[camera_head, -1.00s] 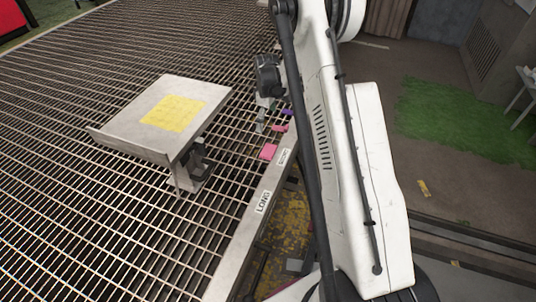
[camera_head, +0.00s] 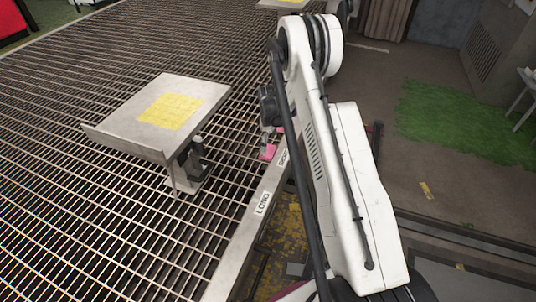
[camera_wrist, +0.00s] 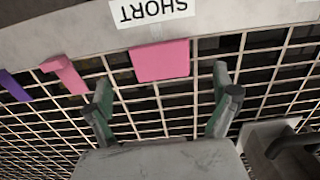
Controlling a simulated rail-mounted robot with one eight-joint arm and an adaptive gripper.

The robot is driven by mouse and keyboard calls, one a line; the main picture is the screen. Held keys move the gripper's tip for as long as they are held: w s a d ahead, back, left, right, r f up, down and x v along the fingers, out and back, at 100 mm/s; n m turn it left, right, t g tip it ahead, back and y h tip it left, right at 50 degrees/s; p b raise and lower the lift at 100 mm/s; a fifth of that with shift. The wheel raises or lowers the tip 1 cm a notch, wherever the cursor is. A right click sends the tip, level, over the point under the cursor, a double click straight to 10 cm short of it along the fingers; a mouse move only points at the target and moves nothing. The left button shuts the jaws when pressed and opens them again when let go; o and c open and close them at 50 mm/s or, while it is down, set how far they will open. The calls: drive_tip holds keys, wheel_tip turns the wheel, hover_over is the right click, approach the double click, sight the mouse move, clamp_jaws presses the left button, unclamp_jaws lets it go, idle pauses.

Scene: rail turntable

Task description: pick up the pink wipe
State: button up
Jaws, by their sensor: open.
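A flat pink rectangular piece, which looks like the pink wipe (camera_wrist: 162,60), lies on the metal grating against the pale edge rail, beside the SHORT label. In the head view the pink wipe (camera_head: 268,152) is partly hidden by my gripper (camera_head: 266,141). In the wrist view my gripper (camera_wrist: 162,88) is open and empty. Its two fingers stand apart, left and right of the wipe, with the wipe just beyond the tips. I cannot tell the height of the tips above the grating.
A second pink piece (camera_wrist: 65,75), L-shaped, and a purple piece (camera_wrist: 13,87) lie to the left along the rail (camera_wrist: 60,32). A raised metal plate with a yellow patch (camera_head: 130,112) stands on the grating. Open grating spreads to the left.

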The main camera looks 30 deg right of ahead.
sight(269, 151)
wheel_tip(269, 151, down, 5)
drive_tip(key=b, duration=0.2)
drive_tip(key=shift+s+f+b, duration=0.1)
drive_tip(key=shift+f+b, duration=0.05)
drive_tip(key=shift+b, duration=0.15)
drive_tip(key=c, duration=1.2)
drive_tip(key=shift+o, duration=0.2)
drive_tip(key=shift+r, duration=0.2)
wheel_tip(269, 151, up, 4)
drive_tip(key=shift+p, duration=1.1)
drive_tip(key=s+a+r+p, duration=0.3)
drive_tip(key=a+r, duration=0.3)
drive_tip(key=a, duration=0.5)
drive_tip(key=shift+a+r+p, duration=0.25)
drive_tip(key=shift+r+p, duration=0.05)
drive_tip(key=shift+r, duration=0.1)
